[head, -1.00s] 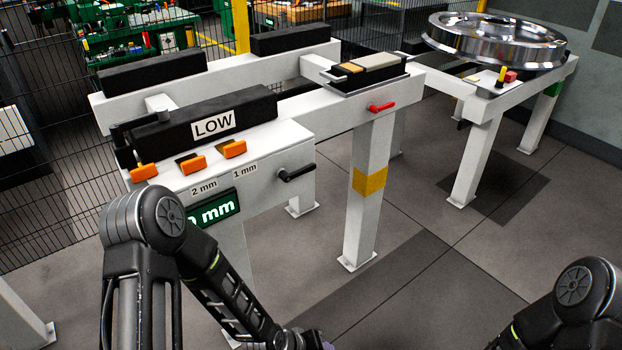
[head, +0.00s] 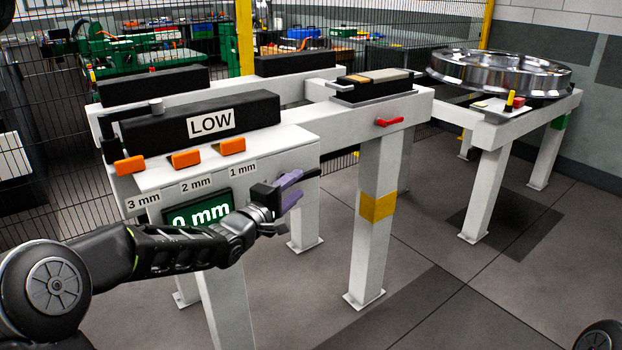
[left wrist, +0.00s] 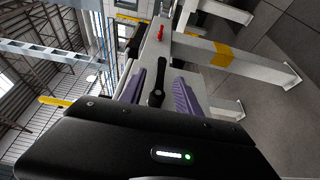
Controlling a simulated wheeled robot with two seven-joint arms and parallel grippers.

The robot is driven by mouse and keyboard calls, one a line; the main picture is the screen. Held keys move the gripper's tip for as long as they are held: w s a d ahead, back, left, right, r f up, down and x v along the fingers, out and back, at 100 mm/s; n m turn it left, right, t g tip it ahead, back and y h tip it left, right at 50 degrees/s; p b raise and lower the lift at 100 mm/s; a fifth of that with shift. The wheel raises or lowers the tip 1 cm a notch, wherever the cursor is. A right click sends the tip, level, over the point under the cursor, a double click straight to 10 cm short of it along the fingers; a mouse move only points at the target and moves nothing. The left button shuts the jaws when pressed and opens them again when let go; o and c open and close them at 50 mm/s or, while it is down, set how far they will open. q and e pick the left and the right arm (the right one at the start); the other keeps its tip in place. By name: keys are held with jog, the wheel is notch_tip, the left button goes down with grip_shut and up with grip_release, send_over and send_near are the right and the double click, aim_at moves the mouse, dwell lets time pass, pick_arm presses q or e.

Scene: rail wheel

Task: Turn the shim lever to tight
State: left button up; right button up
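The black lever (head: 313,174) sits on the right end of the white shim box (head: 285,150), mostly hidden behind my left gripper (head: 292,189) in the head view. The left wrist view shows the black lever (left wrist: 157,84) between the two purple fingers. My left gripper is open there, with a gap on each side of the lever, and I see no contact. A green display (head: 200,213) on the box front reads 0 mm, partly covered by my arm. My right gripper is out of view.
Orange tabs (head: 186,159) stand above the 1, 2 and 3 mm labels. A black block (head: 245,118) is marked LOW. A red lever (head: 388,122) is on the beam to the right. A shiny wheel (head: 500,75) lies at the back right. A mesh fence stands behind.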

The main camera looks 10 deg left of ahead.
aim_at(307, 177)
pick_arm(q)
jog(key=x, duration=0.7)
jog(key=shift+w+d, duration=0.15)
jog(key=shift+w, duration=0.25)
jog(key=shift+c, duration=0.6)
grip_shut()
jog(key=shift+f, duration=0.1)
dwell(0.5)
